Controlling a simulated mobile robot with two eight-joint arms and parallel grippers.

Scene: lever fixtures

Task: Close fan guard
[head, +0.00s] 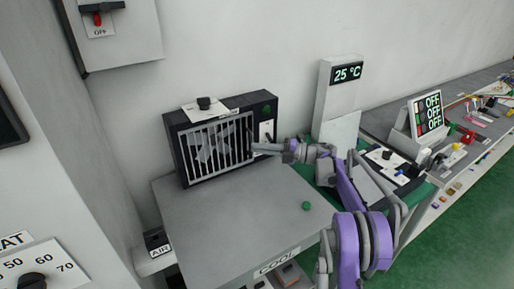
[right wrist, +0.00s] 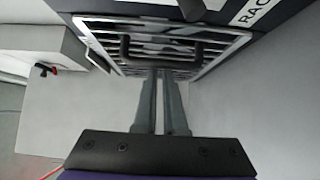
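The fan unit (head: 268,106) is a dark box standing on a grey cabinet top. Its guard (head: 207,160) is a light frame of vertical bars across the box's front; I cannot tell whether it is fully flush. The guard (right wrist: 97,40) fills the top of the right wrist view, with a dark handle (right wrist: 124,48) on it. My right gripper (head: 258,149) is at the guard's right edge. In the right wrist view its fingers (right wrist: 159,74) are close together, tips at or just below the handle, holding nothing I can see. My left gripper is not in view.
The grey cabinet top (head: 215,225) is mostly clear, with a green knob (head: 306,206) on it. A display post (head: 341,90) reading 25 °C stands to the right. A bench with an OFF panel (head: 428,115) and small parts is farther right.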

